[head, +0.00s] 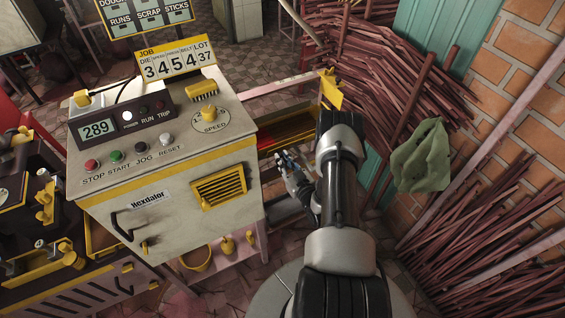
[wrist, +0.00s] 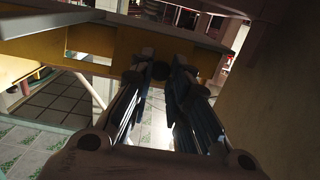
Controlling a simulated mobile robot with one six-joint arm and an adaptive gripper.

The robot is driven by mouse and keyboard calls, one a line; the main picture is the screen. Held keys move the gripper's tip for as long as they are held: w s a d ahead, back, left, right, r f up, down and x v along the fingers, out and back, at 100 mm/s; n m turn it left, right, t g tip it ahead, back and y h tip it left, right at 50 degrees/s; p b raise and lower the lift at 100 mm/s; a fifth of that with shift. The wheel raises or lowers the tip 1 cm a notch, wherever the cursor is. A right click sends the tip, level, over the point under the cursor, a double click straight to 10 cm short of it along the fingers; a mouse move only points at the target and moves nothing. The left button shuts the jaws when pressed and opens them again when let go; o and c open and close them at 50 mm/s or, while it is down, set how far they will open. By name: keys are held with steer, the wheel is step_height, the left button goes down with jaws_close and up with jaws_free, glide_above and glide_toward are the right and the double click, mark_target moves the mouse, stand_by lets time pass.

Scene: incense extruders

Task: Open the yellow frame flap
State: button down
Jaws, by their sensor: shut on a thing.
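The yellow frame flap shows in the wrist view as a yellow-orange panel (wrist: 95,42) across the upper part, under a pale beam. A dark round knob (wrist: 160,71) sits at the panel's lower part. My gripper (wrist: 160,76) has its two fingertips on either side of this knob and is shut on it. In the head view my gripper (head: 282,158) is right of the machine cabinet, by a yellow-edged frame (head: 290,140) with a dark red inside. The knob is too small to make out there, and my arm covers part of the frame.
The grey control cabinet (head: 160,215) with its buttons and yellow vent stands close left of my gripper. Bundles of reddish sticks (head: 350,60) lean behind and to the right. A green cloth (head: 421,158) hangs right of my arm. Tiled floor (wrist: 40,125) shows below the panel.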

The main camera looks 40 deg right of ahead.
steer(key=shift+s+a+f+t+h, duration=0.1)
steer(key=shift+s+f+t+h, duration=0.15)
steer(key=shift+f+t, duration=0.85)
steer(key=shift+s+a+f+t+h, duration=0.15)
steer(key=shift+f+t, duration=0.45)
steer(key=shift+t, duration=0.9)
steer(key=shift+d, duration=0.15)
steer(key=c, duration=1.5)
jaws_free()
steer(key=shift+o, duration=0.2)
